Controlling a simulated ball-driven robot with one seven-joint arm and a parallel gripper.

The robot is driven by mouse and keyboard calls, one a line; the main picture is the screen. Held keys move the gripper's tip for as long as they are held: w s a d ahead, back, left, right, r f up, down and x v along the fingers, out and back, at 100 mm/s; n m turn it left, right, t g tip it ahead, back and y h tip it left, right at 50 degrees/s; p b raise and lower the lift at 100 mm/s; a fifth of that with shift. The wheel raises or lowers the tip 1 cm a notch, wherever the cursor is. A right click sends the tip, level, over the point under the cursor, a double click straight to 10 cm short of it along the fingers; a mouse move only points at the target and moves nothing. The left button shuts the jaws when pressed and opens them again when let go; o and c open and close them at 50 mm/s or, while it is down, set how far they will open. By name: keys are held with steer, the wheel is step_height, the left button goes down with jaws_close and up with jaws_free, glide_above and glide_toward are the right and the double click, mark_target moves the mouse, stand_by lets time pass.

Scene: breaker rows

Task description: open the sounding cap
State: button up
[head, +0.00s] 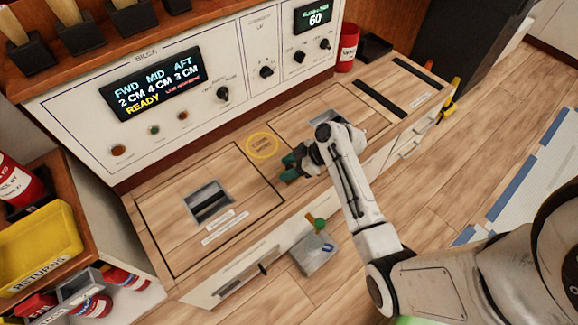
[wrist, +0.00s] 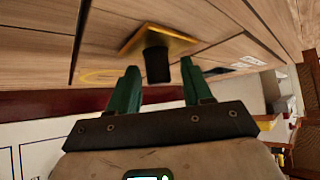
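In the wrist view a yellow plate with a black knob (wrist: 157,62) lies just ahead of my gripper (wrist: 160,72). I take it for the sounding cap. Its knob points toward me between my two green fingers, with gaps on both sides. The fingers are apart and hold nothing. In the head view my gripper (head: 287,167) is low over the wooden counter, just right of and below a yellow ring (head: 262,145) with small lettering. The cap is not clearly visible there, hidden by my gripper. Whether the plate touches the counter cannot be told.
A control panel with a display (head: 155,84) stands behind the counter. A recessed dark slot (head: 209,201) is to the left. A red can (head: 347,48) stands at the back. A yellow bin (head: 38,236) is far left.

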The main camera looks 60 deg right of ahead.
jaws_close()
stand_by(0.4)
steer(key=w, duration=0.2)
steer(key=w+d+b, duration=0.1)
steer(key=w, duration=0.1)
steer(key=w+b, duration=0.1)
steer(key=w, duration=0.1)
steer(key=shift+w+d, duration=0.1)
steer(key=shift+d, duration=0.25)
steer(key=shift+o, duration=0.3)
jaws_free()
